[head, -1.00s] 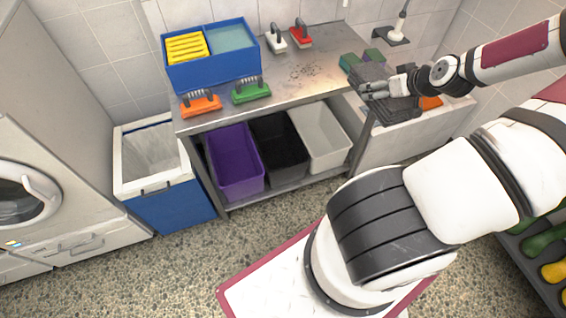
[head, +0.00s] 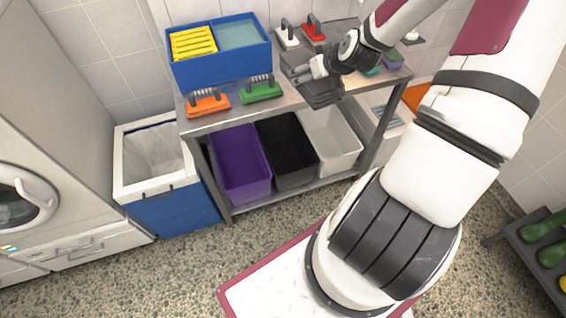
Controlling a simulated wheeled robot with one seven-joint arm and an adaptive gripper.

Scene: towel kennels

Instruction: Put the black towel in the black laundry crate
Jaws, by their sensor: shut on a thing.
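My gripper (head: 307,73) is shut on the black towel (head: 318,92). The towel hangs in dark folds from the jaws, over the right part of the metal table; I cannot tell whether its lower edge touches the tabletop. The black laundry crate (head: 297,177) stands on the shelf under the table, below and left of the towel. It is open at the top and looks empty.
A purple crate (head: 246,187) and a white-grey crate (head: 344,162) flank the black one. The tabletop (head: 203,123) overhangs them. Orange (head: 208,105) and green (head: 261,92) brushes lie near its front edge, beside a blue box (head: 222,74). A lined hamper (head: 170,207) stands left.

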